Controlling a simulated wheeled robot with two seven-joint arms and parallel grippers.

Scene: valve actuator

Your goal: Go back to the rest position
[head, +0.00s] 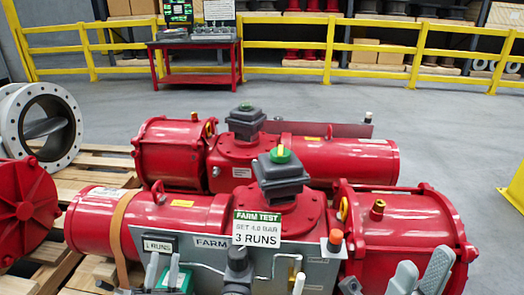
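My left gripper (163,268) is at the bottom edge, left of the middle, in front of the grey panel (215,268). Its two pale fingers stand upright with a gap between them. A green item (185,279) shows right beside and behind the right finger; I cannot tell whether it touches. My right gripper (420,272) is at the bottom right, in front of the red cylinder (411,217) of the near actuator. Its grey fingers are spread and nothing shows between them. The wrists are cut off by the frame.
Two red valve actuators lie on wooden pallets (105,160); the far one (345,160) is behind the near one. A "FARM TEST" sign (257,228) stands on the panel. A grey valve ring (70,125) is at left. Open floor (440,130) reaches back to a yellow railing (395,48).

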